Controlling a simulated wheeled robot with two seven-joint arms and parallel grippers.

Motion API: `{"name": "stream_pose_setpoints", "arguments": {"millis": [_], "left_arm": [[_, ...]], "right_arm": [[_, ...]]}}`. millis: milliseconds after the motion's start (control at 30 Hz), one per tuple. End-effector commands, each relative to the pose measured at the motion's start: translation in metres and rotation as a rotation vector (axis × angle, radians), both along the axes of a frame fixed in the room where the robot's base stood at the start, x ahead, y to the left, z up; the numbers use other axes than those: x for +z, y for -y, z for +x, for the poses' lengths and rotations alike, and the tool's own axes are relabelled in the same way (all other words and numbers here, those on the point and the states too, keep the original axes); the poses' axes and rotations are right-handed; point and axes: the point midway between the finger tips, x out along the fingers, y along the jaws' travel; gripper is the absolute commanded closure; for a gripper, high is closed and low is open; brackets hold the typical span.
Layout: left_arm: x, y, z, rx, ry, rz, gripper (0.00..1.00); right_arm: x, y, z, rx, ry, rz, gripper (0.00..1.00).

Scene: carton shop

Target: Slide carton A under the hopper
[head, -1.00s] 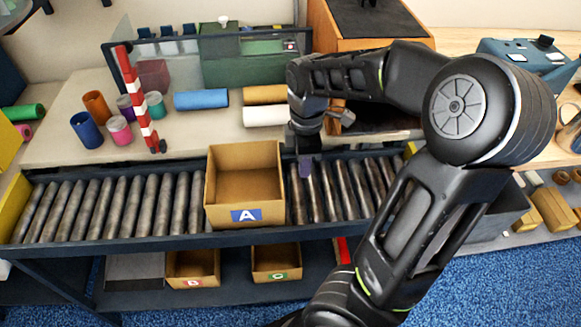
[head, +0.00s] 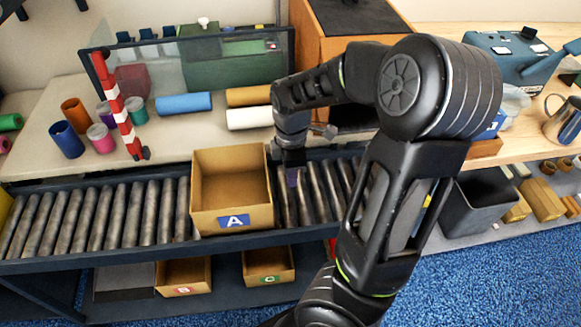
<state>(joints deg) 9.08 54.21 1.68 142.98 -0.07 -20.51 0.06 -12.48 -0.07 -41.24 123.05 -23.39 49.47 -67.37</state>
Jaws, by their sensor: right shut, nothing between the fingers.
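Carton A (head: 232,221), an open, empty brown box with a blue "A" label, stands upright on the roller conveyor (head: 108,213), about midway along it. My right gripper (head: 293,180) is shut and empty. It points down just right of carton A, its fingertips low by the rollers; I cannot tell whether it touches the carton's side. A brown wooden housing (head: 305,45) with a dark top stands behind the conveyor, partly hidden by my right arm. I cannot tell whether it is the hopper. My left gripper is not in view.
A red-and-white striped post (head: 118,105) stands behind the conveyor on the left, near coloured cylinders. The rollers left of carton A are clear. Cartons B (head: 183,290) and C (head: 269,280) sit on the shelf below. My right arm hides part of the conveyor's right side.

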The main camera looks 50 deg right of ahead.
Motion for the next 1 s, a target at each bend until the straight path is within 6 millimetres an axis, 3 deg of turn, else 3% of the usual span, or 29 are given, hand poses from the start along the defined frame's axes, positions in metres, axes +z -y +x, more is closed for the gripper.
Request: {"name": "stream_pose_setpoints", "arguments": {"millis": [200,500,1000], "left_arm": [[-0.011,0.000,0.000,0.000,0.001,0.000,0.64],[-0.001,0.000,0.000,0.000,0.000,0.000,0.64],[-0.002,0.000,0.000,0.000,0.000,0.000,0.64]], "right_arm": [[-0.049,0.000,-0.001,0.000,-0.006,-0.001,1.00],[-0.046,-0.029,0.022,0.001,-0.001,0.001,1.00],[-0.046,-0.036,0.028,0.002,0.001,0.001,1.00]]}}
